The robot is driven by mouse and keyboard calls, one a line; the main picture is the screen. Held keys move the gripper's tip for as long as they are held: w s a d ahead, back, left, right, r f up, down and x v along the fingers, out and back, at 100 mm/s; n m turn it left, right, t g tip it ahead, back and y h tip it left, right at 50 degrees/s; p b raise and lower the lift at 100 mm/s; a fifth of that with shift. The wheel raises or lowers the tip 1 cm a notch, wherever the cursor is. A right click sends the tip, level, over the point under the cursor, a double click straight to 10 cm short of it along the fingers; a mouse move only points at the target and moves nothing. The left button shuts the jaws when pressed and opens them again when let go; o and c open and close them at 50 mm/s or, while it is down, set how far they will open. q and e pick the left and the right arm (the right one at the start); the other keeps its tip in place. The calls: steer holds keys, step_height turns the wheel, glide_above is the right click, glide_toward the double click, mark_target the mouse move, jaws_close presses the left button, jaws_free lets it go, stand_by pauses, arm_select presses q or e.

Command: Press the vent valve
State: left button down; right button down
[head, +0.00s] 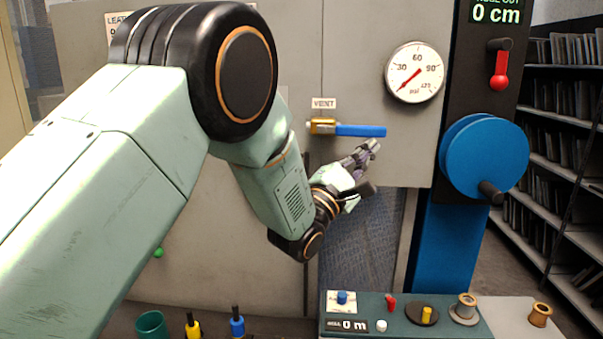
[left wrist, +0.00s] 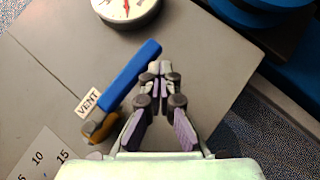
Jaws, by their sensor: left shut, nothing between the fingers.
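The vent valve is on the grey machine panel under a small VENT label (head: 323,103). It has a brass body (head: 322,126) and a blue lever handle (head: 360,131) that lies level, pointing right. In the left wrist view the blue handle (left wrist: 130,76) runs diagonally beside the fingers, with the brass body (left wrist: 100,128) at its lower end. My left gripper (head: 372,147) is shut and empty, its tips just below the handle's right end. Whether it touches the handle I cannot tell. My right gripper does not show.
A pressure gauge (head: 414,72) with a red needle sits right of the valve. A blue handwheel (head: 484,157) and a red lever (head: 499,82) are further right. A control console (head: 450,327) with knobs stands below. My left arm covers much of the panel's left side.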

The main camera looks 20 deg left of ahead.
arm_select(q)
steer(key=s+d+f+b, duration=0.1)
steer(key=s+f+b, duration=0.3)
steer(key=s+f, duration=0.3)
step_height(320, 180, down, 4)
steer(key=shift+d+f+b, duration=0.1)
steer(key=shift+d+b, duration=0.25)
steer(key=shift+d, duration=0.05)
steer(key=shift+w, duration=0.1)
